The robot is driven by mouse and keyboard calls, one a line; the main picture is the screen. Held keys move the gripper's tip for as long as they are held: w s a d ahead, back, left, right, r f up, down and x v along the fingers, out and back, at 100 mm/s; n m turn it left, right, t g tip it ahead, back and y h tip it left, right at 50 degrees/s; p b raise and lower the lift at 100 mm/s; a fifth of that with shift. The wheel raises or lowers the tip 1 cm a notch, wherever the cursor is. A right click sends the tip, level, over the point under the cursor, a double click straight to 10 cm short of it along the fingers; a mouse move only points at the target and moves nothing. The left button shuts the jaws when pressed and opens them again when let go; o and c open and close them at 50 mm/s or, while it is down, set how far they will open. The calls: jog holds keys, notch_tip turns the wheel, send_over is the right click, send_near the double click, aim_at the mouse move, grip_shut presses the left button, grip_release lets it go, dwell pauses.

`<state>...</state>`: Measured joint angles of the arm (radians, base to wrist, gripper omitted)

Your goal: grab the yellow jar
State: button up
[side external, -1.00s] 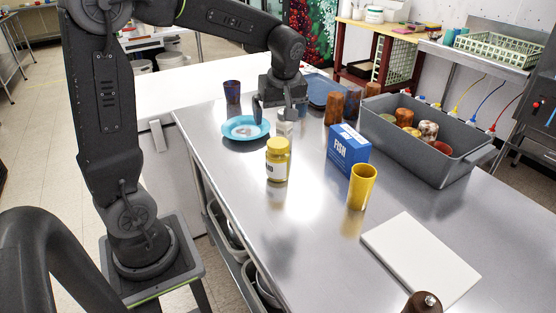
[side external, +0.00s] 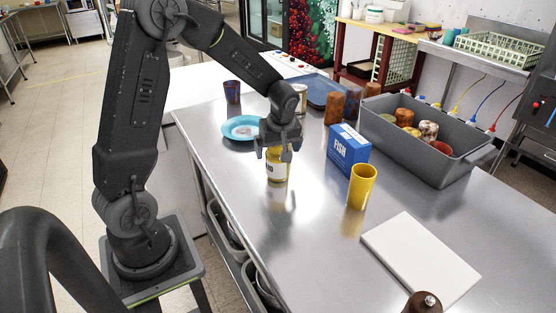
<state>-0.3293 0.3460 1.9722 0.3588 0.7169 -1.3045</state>
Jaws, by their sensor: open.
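The yellow jar (side external: 277,170) stands upright on the steel table, left of the blue fish box. It has a pale label on its front. My gripper (side external: 274,155) points down at the jar's top, with its fingers open and overlapping the jar's upper part in the side view. The lid is mostly hidden behind the gripper. I cannot tell whether the fingers touch the jar or how deep they reach around it.
The blue fish box (side external: 348,150) and a yellow cup (side external: 361,187) stand to the right. A blue plate (side external: 236,128) lies behind left. A grey bin (side external: 440,158) holds several cups. A white board (side external: 420,258) lies at front right. The table in front of the jar is clear.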

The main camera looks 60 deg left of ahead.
jog(key=shift+f, duration=0.15)
jog(key=c, duration=1.2)
jog(key=shift+r, duration=0.2)
